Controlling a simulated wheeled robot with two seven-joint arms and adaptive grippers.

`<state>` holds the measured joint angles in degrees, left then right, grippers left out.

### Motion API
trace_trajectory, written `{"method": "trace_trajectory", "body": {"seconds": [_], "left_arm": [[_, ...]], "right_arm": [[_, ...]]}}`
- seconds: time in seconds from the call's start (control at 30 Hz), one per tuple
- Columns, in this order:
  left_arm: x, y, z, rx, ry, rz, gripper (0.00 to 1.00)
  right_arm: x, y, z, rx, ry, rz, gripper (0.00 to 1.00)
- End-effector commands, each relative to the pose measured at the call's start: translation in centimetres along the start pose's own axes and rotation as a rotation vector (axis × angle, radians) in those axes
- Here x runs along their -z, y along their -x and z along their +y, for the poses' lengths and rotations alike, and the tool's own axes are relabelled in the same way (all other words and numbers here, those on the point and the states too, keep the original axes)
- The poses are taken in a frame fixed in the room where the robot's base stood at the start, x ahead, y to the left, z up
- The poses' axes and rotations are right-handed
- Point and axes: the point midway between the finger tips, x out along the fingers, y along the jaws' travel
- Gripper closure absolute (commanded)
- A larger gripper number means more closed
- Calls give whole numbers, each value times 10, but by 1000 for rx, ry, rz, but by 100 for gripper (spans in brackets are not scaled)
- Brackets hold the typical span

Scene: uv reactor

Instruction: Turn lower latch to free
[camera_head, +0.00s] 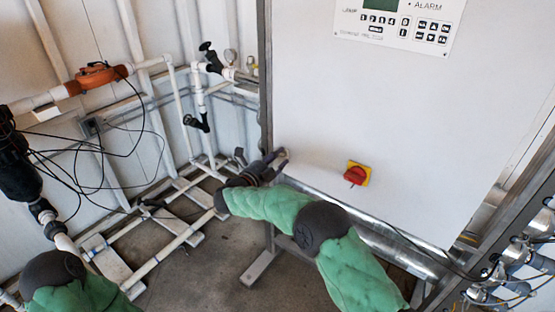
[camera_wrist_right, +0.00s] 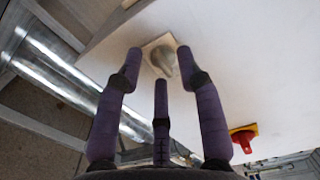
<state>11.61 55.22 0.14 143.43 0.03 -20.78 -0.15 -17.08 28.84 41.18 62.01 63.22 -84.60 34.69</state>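The lower latch (camera_wrist_right: 162,58) is a small grey knob on a square pale plate near the lower corner of the white cabinet door (camera_head: 400,130). My right gripper (camera_head: 276,158) reaches the door's lower left corner in the head view. In the right wrist view its three purple fingers are spread, with two tips on either side of the latch and the third below it. I cannot tell whether any finger touches the latch. In the head view the gripper hides most of the latch area. My left arm shows at the lower left, but its gripper is out of view.
A red rotary switch on a yellow plate (camera_head: 356,174) sits on the door right of my right gripper. A control panel (camera_head: 398,22) is above. White pipes (camera_head: 180,110) and black cables stand at the left. A metal frame runs below the door.

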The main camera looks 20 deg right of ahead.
Motion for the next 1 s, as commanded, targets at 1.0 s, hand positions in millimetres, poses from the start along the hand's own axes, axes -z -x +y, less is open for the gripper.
{"method": "trace_trajectory", "body": {"seconds": [1.0], "left_arm": [[0, 0, 0, 0, 0, 0, 60]], "right_arm": [[0, 119, 1, -1, 0, 0, 63]]}}
